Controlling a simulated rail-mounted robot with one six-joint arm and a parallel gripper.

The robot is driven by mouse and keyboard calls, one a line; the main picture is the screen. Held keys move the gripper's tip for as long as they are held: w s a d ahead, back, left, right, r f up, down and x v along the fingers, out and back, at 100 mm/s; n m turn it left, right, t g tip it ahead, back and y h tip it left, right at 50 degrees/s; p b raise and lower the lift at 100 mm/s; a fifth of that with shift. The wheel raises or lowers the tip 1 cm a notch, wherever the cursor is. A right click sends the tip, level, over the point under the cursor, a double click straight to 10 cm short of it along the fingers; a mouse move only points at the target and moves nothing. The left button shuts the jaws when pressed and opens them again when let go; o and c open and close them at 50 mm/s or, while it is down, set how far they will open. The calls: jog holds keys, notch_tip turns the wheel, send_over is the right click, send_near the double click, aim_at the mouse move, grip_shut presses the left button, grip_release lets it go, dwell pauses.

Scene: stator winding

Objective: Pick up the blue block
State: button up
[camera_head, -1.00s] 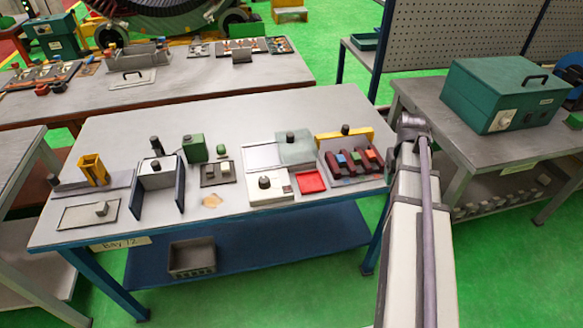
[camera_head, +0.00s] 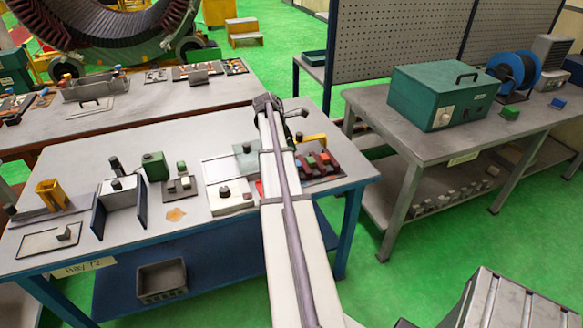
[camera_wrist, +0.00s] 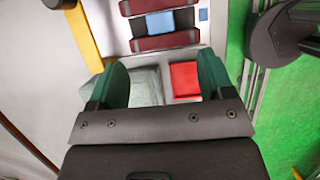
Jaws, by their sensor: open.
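In the wrist view a light blue block (camera_wrist: 160,22) lies between two dark red bars on a pale holder, near the top of the picture. In the head view it shows small among the red bars (camera_head: 311,161) at the right end of the near table. Another small blue block (camera_head: 557,103) lies on the right-hand bench. My gripper (camera_wrist: 163,77) has its two green fingers spread wide with nothing held between them. It is above the table, with the holder beyond its fingertips. In the head view my gripper end is mostly hidden by the arm.
A red square tray (camera_wrist: 185,79) and a grey-green box (camera_wrist: 145,87) lie below and between my fingers. A yellow bar (camera_wrist: 85,35) stands left of the holder. The near table (camera_head: 200,130) has free room at the back. Green floor lies to the right.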

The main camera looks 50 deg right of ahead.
jog(key=b+x, duration=0.4)
jog(key=x, duration=0.1)
jog(key=shift+f+b, duration=0.4)
jog(key=shift+r, duration=0.1)
jog(key=b+x, duration=0.5)
jog(key=shift+w+a+f, duration=0.1)
jog(key=shift+a+f, duration=0.05)
jog(key=shift+f, duration=0.1)
jog(key=shift+r+p, duration=0.25)
jog(key=shift+p, duration=0.05)
jog(key=shift+c, duration=0.2)
jog(key=c, duration=1)
notch_tip(320, 180, up, 10)
jog(key=p, duration=1)
